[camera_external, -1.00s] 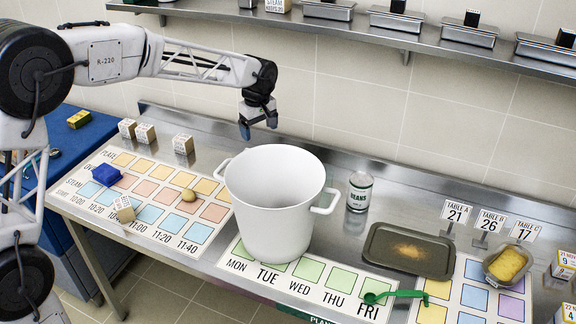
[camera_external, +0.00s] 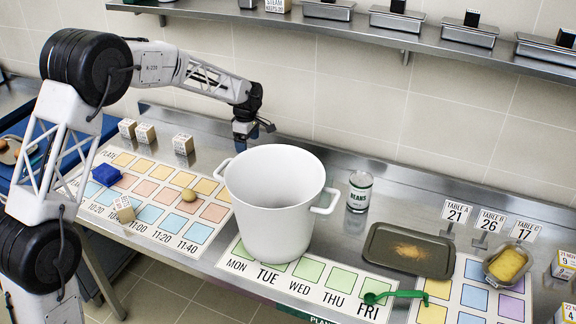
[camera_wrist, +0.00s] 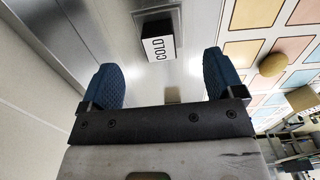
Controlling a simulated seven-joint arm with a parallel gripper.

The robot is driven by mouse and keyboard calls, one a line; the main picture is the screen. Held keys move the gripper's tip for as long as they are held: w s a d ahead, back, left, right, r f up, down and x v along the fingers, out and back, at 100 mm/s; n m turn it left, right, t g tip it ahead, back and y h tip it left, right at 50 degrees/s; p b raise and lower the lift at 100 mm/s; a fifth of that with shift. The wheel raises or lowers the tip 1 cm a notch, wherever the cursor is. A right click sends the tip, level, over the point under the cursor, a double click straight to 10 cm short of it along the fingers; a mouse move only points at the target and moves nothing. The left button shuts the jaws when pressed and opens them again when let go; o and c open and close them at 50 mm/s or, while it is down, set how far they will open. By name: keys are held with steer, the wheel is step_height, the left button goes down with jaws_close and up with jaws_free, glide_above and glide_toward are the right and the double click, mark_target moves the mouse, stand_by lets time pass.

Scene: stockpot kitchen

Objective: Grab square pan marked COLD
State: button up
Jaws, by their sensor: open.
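In the wrist view, a small dark block with a white COLD label (camera_wrist: 158,46) shows between my fingers, ahead of them. It sits at a grey metal square pan (camera_wrist: 176,14), only partly in view at the top edge. My gripper (camera_wrist: 158,78) is open, with blue pads apart and nothing between them. In the external view, my gripper (camera_external: 250,136) is low over the back of the counter, just behind the large white stockpot (camera_external: 270,215). The square pan cannot be made out there; the stockpot likely hides it.
The stockpot stands close in front. A beans can (camera_external: 359,192), dark tray (camera_external: 409,250) and green spoon (camera_external: 394,295) lie to the right. A potato (camera_external: 188,195), blue item (camera_external: 106,174) and small labelled boxes (camera_external: 183,144) lie left. A shelf (camera_external: 420,43) is above.

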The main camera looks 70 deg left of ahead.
steer(key=shift+f, duration=0.1)
steer(key=shift+f, duration=1.2)
steer(key=shift+f, duration=0.1)
steer(key=shift+f, duration=2.5)
steer(key=shift+c, duration=0.4)
steer(key=c, duration=0.9)
steer(key=shift+r, duration=0.15)
